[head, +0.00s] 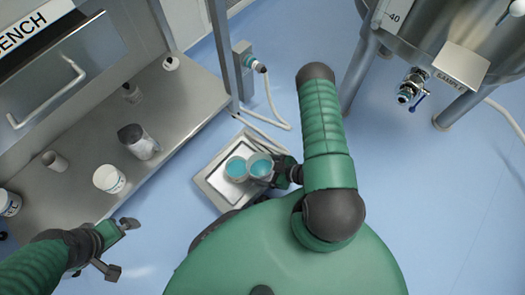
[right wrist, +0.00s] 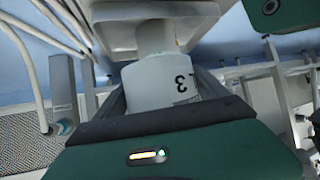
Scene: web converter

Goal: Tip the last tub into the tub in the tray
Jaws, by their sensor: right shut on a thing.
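My right gripper (head: 271,172) is shut on a second tub (head: 259,164), right beside the first and also holding turquoise contents. In the right wrist view this held white tub (right wrist: 160,80) sits between the fingers, with dark print including a "3". Whether it is tilted, or touches the tub in the tray, I cannot tell. My left gripper (head: 120,247) is open and empty near the bench's front edge.
The steel bench (head: 85,145) at left carries a metal jug (head: 138,141), a white tub (head: 108,179), a small grey cup (head: 55,162) and other small containers. A bench post and socket box (head: 242,65) with cables stand behind the tray. A steel vessel (head: 440,40) is at the upper right. Blue floor right of my arm is clear.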

